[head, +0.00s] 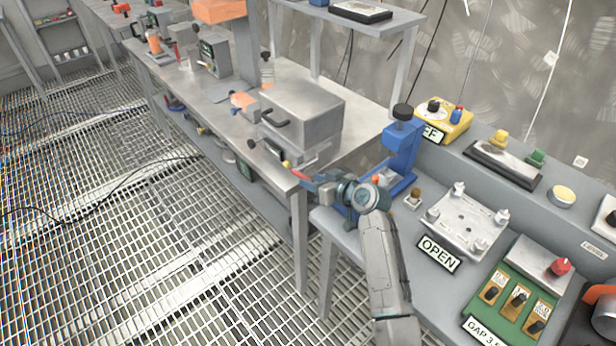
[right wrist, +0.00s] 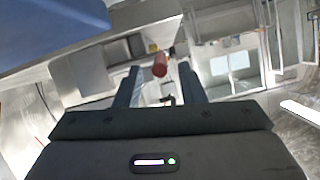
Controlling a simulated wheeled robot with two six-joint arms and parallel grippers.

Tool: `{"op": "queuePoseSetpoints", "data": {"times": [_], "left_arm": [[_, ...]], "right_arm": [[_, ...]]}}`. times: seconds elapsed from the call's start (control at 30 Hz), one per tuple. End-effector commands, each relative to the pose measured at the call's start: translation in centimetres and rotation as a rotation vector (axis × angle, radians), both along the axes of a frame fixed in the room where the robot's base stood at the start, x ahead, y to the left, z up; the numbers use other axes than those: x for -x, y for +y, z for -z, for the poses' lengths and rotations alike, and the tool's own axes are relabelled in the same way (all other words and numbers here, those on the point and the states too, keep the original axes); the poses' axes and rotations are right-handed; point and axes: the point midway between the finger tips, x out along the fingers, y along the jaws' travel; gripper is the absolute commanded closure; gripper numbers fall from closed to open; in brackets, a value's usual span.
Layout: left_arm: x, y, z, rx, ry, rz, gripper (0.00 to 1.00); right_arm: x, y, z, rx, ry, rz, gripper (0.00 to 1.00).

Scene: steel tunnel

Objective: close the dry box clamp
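The dry box (head: 305,105) is a grey steel box with a black handle, standing on the long steel bench in the head view. A red-tipped lever (head: 298,173), seemingly the clamp's handle, sticks out at its near lower front. My right gripper (head: 307,180) is just beside that lever, pointing left. In the right wrist view, my right gripper's fingers (right wrist: 160,72) are apart, with the red handle end (right wrist: 160,64) showing between their tips. I see space on both sides of it. The clamp's body is small and partly hidden. My left gripper is out of view.
A blue press (head: 402,150) stands just right of my right wrist. A grey side bench carries an OPEN sign (head: 438,254), a metal fixture plate (head: 467,222) and a green switch panel (head: 517,297). The grated floor (head: 150,240) at left is clear apart from cables.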

Motion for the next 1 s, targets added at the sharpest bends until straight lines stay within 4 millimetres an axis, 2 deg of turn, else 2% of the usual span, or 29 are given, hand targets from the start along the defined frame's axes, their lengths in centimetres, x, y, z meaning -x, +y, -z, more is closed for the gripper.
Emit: {"op": "queuePoseSetpoints", "data": {"times": [0.2,0.27,0.57,0.77,1.0], "left_arm": [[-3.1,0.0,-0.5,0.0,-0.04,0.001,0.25],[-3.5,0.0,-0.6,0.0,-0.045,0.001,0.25],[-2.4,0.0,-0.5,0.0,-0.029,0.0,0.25],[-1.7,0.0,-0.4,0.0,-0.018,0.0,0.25],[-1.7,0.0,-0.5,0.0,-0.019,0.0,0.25]], "right_arm": [[-1.7,1.4,0.8,-0.001,0.001,-0.001,0.64],[-1.9,1.5,1.0,-0.001,0.001,0.001,0.64],[-2.1,1.7,1.1,-0.001,0.001,0.0,0.64],[-2.0,1.7,1.1,-0.001,0.001,0.0,0.99],[-2.0,1.7,1.0,0.001,0.003,0.0,1.0]]}}
